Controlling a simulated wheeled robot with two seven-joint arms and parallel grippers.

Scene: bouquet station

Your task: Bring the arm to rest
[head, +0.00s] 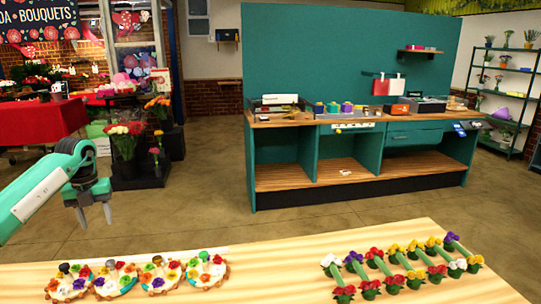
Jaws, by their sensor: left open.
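My left gripper (95,217) shows at the left of the head view. It is open and empty, with its two dark fingers pointing down. It hangs in the air above the floor side of the wooden table (290,262), near the table's far left edge and apart from it. My left arm (32,203), green and white, comes in from the left edge. My right gripper is not in the picture.
Several wreaths (160,275) with colourful flowers lie in a row at the table's left. Several small flower bunches (370,289) with green stems lie at the right. The table between them is bare. A green workbench (350,150) stands beyond open floor.

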